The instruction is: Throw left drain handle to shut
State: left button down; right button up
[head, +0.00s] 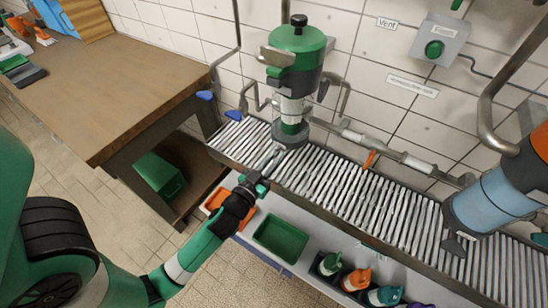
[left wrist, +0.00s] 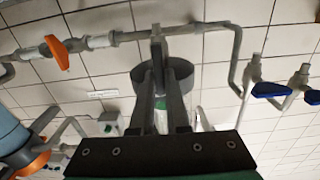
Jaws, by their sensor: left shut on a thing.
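My left gripper (head: 274,161) reaches up from below to the grating's near edge, under the green pump (head: 297,55). In the left wrist view its two long fingers (left wrist: 158,62) are shut at a thin grey piece (left wrist: 156,32) against a horizontal pipe. I take this piece to be the left drain handle; the fingers hide most of it, so its angle is unclear. The pump's round grey bottom (left wrist: 178,75) shows behind the fingers.
Blue valve handles (head: 205,95) are at the left. An orange handle (head: 369,160) is on the pipe right of the pump. Trays and spray bottles (head: 355,279) are below the grating (head: 340,190). A wooden bench (head: 110,90) is left.

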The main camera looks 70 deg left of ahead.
pick_arm(q)
jog(key=shift+w+d+f+m+p, duration=0.15)
jog(key=shift+d+f+m+p, duration=0.1)
jog(key=shift+m, duration=2.7)
jog(key=shift+w+d+f+m+p, duration=0.1)
jog(key=shift+f+m+p, duration=0.15)
jog(key=shift+m, duration=2.75)
jog(key=shift+w+d+f+m+p, duration=0.15)
jog(key=shift+d+m+p, duration=0.1)
jog(key=shift+m, duration=2.7)
jog(key=shift+a, duration=0.1)
jog(key=c, duration=0.9)
grip_release()
jog(key=shift+f, duration=0.1)
